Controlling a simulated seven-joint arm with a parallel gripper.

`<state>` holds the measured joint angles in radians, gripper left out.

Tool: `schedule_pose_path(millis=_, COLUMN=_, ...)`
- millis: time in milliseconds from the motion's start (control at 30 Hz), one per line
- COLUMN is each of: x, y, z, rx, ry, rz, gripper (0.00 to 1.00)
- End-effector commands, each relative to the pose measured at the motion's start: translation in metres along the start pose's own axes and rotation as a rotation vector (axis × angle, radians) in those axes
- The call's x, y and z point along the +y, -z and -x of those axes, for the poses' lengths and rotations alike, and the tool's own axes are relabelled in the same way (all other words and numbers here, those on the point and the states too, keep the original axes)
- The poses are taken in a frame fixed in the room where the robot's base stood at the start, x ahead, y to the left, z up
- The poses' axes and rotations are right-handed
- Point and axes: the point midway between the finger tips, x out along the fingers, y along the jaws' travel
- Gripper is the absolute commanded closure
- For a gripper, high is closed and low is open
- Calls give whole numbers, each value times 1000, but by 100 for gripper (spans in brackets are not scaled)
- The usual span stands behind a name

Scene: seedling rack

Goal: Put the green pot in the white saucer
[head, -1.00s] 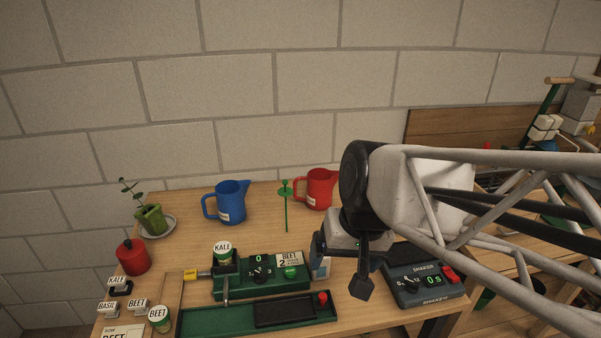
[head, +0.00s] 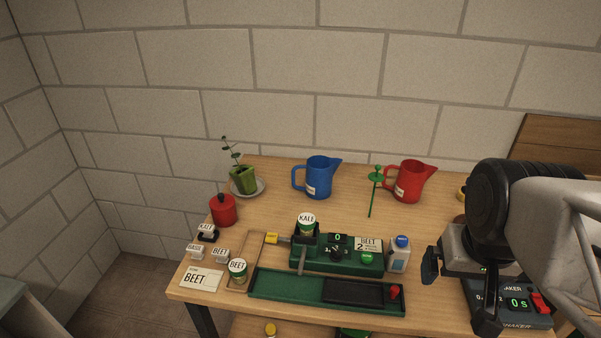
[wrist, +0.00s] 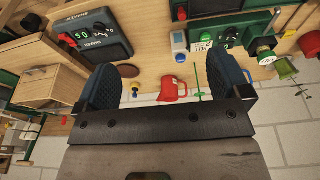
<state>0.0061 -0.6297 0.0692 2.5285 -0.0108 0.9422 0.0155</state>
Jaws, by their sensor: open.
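The green pot (head: 243,180) holds a leafy seedling and stands at the table's back left. It leans, with its base over the pale saucer (head: 262,190); I cannot tell whether it rests on the saucer's floor or its rim. The pot (wrist: 286,69) also shows at the right edge of the wrist view. My gripper (head: 458,292) is far to the right of the pot, in front of the shaker. Its two blue-padded fingers (wrist: 163,82) are spread apart with nothing between them.
A red canister (head: 223,211) stands just in front of the saucer. A blue jug (head: 319,178), a green stake (head: 373,193) and a red jug (head: 409,181) stand along the back.

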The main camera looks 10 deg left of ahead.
Motion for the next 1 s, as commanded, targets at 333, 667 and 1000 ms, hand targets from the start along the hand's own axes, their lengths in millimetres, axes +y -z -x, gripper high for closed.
schedule_pose_path(millis=333, x=-15, y=46, z=6, rx=-19, ry=10, rz=72, gripper=5)
schedule_pose_path(millis=667, x=-50, y=125, z=7, rx=-46, ry=27, rz=199, gripper=5)
schedule_pose_path(millis=1000, x=-98, y=203, z=-5, rx=-73, ry=44, rz=329, gripper=5)
